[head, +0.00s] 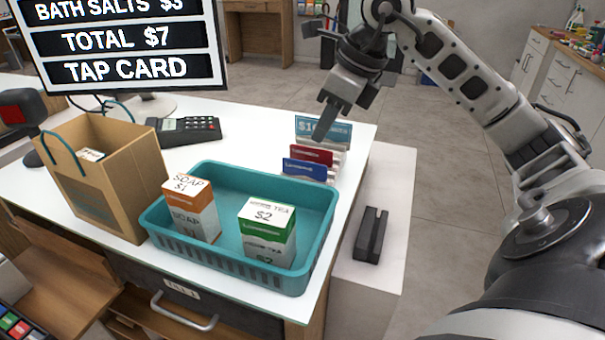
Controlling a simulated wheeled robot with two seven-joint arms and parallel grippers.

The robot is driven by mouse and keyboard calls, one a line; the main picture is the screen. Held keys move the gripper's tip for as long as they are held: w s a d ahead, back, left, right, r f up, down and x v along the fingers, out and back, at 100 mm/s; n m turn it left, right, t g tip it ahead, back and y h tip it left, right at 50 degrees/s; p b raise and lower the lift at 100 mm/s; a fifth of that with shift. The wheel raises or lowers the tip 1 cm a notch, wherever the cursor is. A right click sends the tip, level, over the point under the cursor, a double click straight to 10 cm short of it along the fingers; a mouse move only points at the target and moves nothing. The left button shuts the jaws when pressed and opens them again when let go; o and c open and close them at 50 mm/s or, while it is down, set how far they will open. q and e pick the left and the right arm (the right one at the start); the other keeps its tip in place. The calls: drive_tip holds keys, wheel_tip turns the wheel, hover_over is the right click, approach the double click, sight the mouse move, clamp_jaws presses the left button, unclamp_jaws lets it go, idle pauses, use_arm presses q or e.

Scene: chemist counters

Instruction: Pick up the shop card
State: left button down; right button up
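Several cards stand in a stepped rack at the right back of the white counter: a teal one (322,128) marked with a dollar price, a red one (311,154) and a blue one (305,170). Their small print is too blurred to tell which is the shop card. My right gripper (321,134) comes down from above, its tip in front of the teal card in the picture. I cannot tell whether it touches the card. Its fingers overlap in this view, so their gap is hidden. My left gripper is out of view.
A teal basket (215,254) with a soap box (192,208) and a tea box (267,232) stands before the cards. A paper bag (115,185), card terminal (184,130) and screen (125,45) stand left. A black slotted block (370,235) lies on the lower ledge.

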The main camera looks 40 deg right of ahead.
sight(308, 171)
drive_tip(key=p+x, duration=0.1)
drive_tip(key=x, duration=0.8)
drive_tip(key=shift+s+a, duration=0.1)
drive_tip(key=shift+r, duration=0.1)
clamp_jaws()
